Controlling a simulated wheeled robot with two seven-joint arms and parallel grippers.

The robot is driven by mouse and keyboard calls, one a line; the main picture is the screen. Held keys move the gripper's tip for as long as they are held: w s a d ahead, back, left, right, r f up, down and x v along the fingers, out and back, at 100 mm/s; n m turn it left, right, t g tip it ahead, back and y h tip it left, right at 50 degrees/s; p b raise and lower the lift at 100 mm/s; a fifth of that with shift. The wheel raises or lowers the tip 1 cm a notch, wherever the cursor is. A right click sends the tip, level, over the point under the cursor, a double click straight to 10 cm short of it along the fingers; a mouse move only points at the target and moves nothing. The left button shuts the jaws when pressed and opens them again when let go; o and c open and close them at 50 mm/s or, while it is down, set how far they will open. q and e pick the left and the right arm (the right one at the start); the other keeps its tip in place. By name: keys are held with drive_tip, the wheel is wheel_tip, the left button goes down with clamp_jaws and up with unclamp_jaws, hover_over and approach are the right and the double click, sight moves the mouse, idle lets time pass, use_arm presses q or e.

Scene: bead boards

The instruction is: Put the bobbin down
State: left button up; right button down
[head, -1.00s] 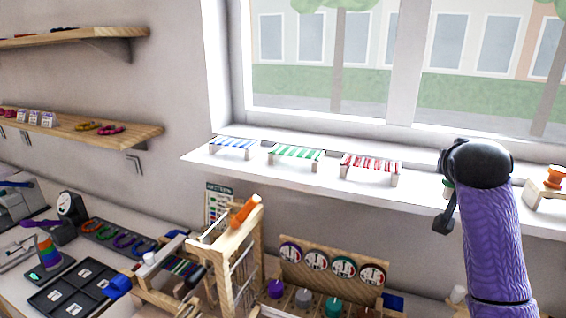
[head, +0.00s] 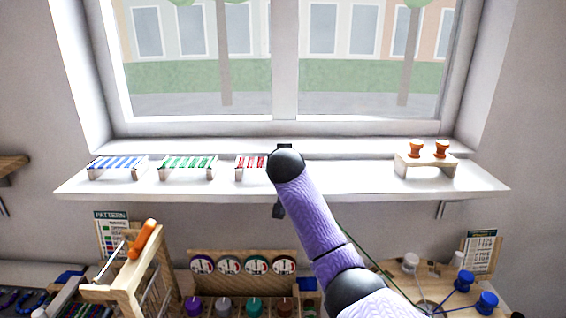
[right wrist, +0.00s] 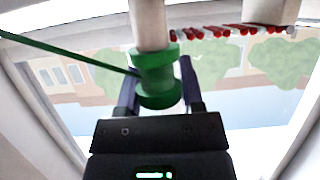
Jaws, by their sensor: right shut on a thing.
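The green bobbin (right wrist: 158,78) is between the fingers of my right gripper (right wrist: 160,88), which is shut on it in the right wrist view. A green thread (right wrist: 70,50) runs from it to the upper left. A pale cylinder (right wrist: 150,22) is in line with the bobbin at its upper end; I cannot tell whether they are joined. In the head view my right wrist is in front of the windowsill, at the red-striped piece (head: 250,162), and hides the bobbin. My left gripper is not in view.
The windowsill (head: 340,185) also holds a blue-striped piece (head: 117,163), a green-striped piece (head: 188,163) and a wooden stand (head: 425,168) with two orange bobbins. The sill is clear between my arm and the stand. Below are a wooden loom (head: 125,275) and blue spools (head: 487,301).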

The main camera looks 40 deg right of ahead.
drive_tip(key=shift+c, duration=1.2)
unclamp_jaws()
